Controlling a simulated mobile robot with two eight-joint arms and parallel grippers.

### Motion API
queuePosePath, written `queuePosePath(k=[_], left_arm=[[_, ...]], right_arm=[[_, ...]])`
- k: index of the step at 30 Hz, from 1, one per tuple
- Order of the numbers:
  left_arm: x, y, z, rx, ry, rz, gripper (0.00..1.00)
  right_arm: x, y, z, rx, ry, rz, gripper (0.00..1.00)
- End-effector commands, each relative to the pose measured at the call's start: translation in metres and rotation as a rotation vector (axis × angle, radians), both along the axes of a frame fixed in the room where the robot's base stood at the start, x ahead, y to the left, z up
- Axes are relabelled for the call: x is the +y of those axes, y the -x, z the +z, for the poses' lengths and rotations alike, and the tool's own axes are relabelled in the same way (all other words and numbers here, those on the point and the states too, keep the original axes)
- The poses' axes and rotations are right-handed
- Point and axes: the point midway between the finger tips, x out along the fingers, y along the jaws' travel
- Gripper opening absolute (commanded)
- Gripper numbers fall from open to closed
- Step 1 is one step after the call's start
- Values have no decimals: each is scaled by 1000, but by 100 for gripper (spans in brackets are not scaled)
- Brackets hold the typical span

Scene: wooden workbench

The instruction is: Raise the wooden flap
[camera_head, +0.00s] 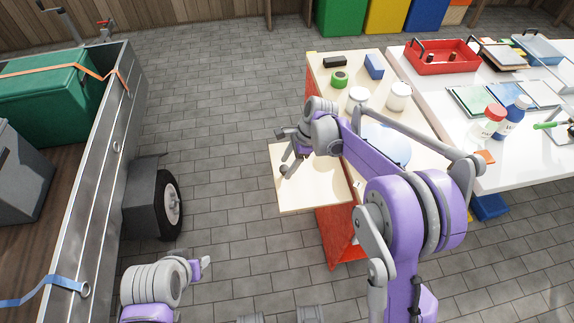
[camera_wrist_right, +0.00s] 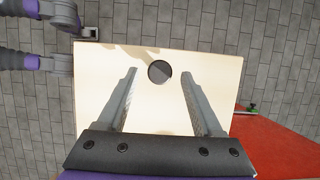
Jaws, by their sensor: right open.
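The wooden flap (camera_head: 318,197) is a pale flat board jutting out from the left side of the red-sided workbench. In the right wrist view the flap (camera_wrist_right: 205,72) fills the middle and has a round dark hole. My right gripper (camera_head: 289,169) is over the flap's left part. In the right wrist view my right gripper (camera_wrist_right: 158,75) has its two fingers spread, with the hole between their tips and nothing held. I cannot tell whether the fingers touch the board. My left gripper (camera_head: 206,264) shows only partly at the bottom left, away from the flap; its jaws are unclear.
The bench top (camera_head: 330,85) holds a green tape roll (camera_head: 339,79), a blue block (camera_head: 374,67) and white jars (camera_head: 398,96). A white table (camera_head: 450,125) with a red tray (camera_head: 443,56) adjoins it. A trailer (camera_head: 118,120) stands left; paved floor between is clear.

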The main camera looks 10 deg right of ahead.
Motion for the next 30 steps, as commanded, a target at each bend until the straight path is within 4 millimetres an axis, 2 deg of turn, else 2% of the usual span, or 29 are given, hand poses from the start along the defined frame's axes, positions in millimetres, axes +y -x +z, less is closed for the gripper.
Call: queuePosePath(k=[9, 15, 20, 30], left_arm=[[0, -1, 6, -2, 0, 0, 50], [0, -1, 8, -2, 0, 0, 50], [0, -1, 8, -2, 0, 0, 50], [0, -1, 8, -3, 0, 0, 50]], right_arm=[[-24, -1, 59, 0, 0, -2, 68], [-34, -1, 85, 0, 0, -1, 68], [-36, -1, 91, 0, -1, 0, 68], [-36, -1, 91, 0, 0, 0, 68]])
